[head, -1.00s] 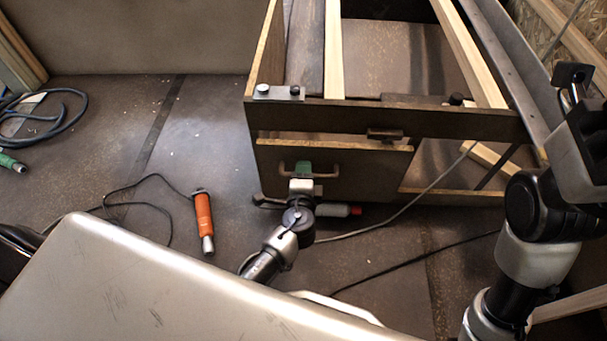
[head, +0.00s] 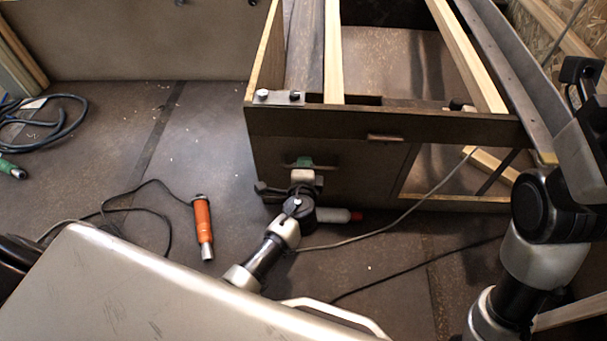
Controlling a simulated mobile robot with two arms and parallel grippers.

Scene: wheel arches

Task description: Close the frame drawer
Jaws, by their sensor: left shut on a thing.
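The frame drawer (head: 365,175) is a dark wooden front at the lower left of the workbench frame. Its top edge lies hidden beneath the frame's front rail (head: 440,126), with no gap showing between them. A green-looking handle (head: 326,166) is on the drawer front. My left gripper (head: 302,175) reaches up from below and is shut on this handle; its fingertips are small and partly hidden by the wrist. My right arm (head: 545,205) rises at the right edge; its gripper is not in view.
An orange-handled tool (head: 203,225) with a black cable lies on the floor to the left. A white and red bottle-like object (head: 338,215) lies below the drawer. A grey cable (head: 400,225) crosses the floor. A blue hose (head: 62,125) lies far left.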

